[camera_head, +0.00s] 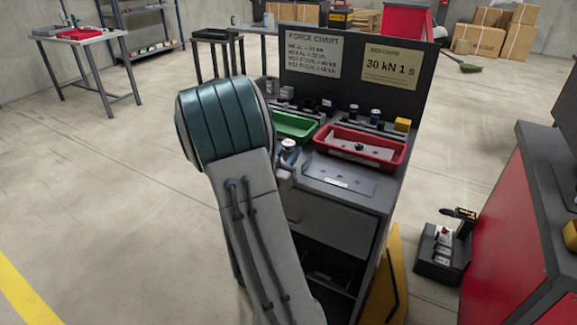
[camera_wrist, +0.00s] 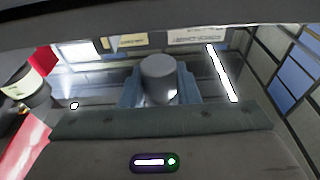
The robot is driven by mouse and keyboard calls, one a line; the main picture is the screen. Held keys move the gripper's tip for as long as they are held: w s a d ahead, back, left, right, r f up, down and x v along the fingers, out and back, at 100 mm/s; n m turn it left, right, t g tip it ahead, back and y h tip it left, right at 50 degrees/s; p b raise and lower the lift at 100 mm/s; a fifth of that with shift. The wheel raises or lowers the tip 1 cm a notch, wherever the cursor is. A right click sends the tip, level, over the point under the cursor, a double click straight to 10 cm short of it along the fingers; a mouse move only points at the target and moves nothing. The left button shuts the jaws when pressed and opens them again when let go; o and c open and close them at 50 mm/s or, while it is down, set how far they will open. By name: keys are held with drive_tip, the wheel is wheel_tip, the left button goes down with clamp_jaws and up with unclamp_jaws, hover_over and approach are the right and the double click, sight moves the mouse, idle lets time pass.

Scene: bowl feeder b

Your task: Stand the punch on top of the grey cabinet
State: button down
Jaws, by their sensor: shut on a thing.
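In the wrist view my gripper (camera_wrist: 160,92) is shut on a grey cylinder with a rounded, shiny end, which looks like the punch (camera_wrist: 158,70). One blue-grey finger is on each side of it; its far end is hidden. In the head view my arm hides most of the gripper. A small pale cylinder with a dark top (camera_head: 289,148) shows just right of my forearm; I cannot tell if it is the held punch. The grey cabinet (camera_head: 325,222) stands in the middle, its top partly hidden by my arm.
A green tray (camera_head: 294,126), a red tray (camera_head: 352,158), a plate with holes (camera_head: 340,180) and several small parts crowd the cabinet top. A chart panel (camera_head: 352,92) rises behind. A red cabinet (camera_head: 508,240) and a dark tool box (camera_head: 440,262) stand right.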

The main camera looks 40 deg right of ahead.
drive_tip(key=shift+f+b, duration=0.35)
drive_tip(key=shift+f, duration=1.6)
drive_tip(key=shift+f, duration=0.2)
drive_tip(key=c, duration=1.4)
unclamp_jaws()
drive_tip(key=shift+r, duration=0.15)
